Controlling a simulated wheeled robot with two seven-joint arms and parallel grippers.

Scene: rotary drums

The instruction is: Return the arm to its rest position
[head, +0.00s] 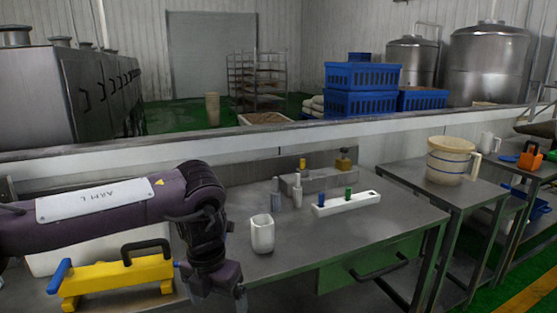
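My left arm (110,205), purple and black and marked "ARM L", reaches in from the left over the near left part of the metal table. Its wrist bends down, and the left gripper (238,298) points down at the bottom edge of the head view. The fingers are mostly cut off or hidden, so I cannot tell whether they are open or shut. My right arm and gripper are not in view.
A yellow tool with a black handle (115,276) lies left of my wrist. A white cup (262,234) stands to its right. A white strip with coloured pegs (346,204) lies further back. A side table (408,177) holds a cream jug (449,161).

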